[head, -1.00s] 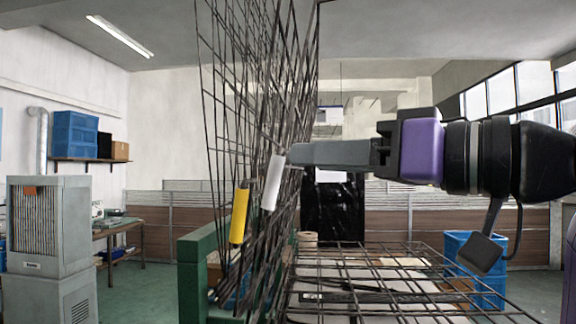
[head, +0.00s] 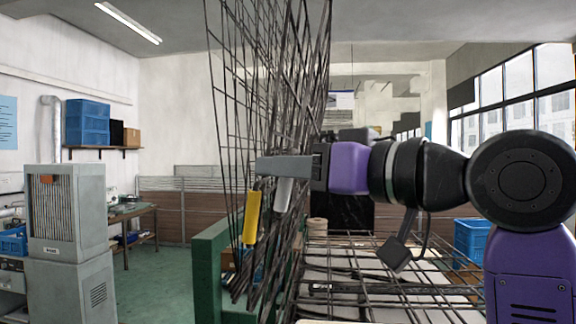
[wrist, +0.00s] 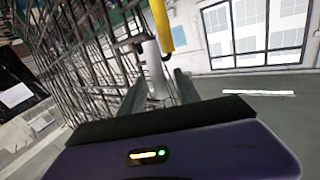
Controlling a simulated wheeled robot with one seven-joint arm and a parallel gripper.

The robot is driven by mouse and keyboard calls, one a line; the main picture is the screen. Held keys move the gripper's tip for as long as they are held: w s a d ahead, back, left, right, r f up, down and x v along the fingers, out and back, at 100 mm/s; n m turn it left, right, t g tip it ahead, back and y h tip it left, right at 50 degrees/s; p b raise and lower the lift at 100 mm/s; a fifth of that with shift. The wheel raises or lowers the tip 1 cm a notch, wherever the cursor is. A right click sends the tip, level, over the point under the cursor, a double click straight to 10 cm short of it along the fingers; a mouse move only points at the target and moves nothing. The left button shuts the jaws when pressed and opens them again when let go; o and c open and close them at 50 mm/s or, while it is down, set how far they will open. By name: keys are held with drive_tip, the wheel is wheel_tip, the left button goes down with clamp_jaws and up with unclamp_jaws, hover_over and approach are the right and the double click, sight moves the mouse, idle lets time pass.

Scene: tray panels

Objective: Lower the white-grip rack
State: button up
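The white grip (head: 284,192) is a white cylinder on an upright wire rack (head: 300,110) in the head view. My gripper (head: 285,168) reaches in from the right at the grip's height, and its near finger hides the grip's upper part. In the wrist view the white grip (wrist: 155,70) stands between the two fingers (wrist: 160,90), which are apart, with a gap on the right side. Contact cannot be made out. A yellow grip (head: 252,217) hangs just left of the white one; it also shows in the wrist view (wrist: 161,25).
A wire rack lies flat (head: 390,275) at the lower right, under my arm. A green frame post (head: 208,275) stands left of the upright racks. A grey cabinet (head: 68,225) is at the far left. A blue bin (head: 470,240) is behind on the right.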

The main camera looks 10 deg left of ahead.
clamp_jaws()
idle(1.3)
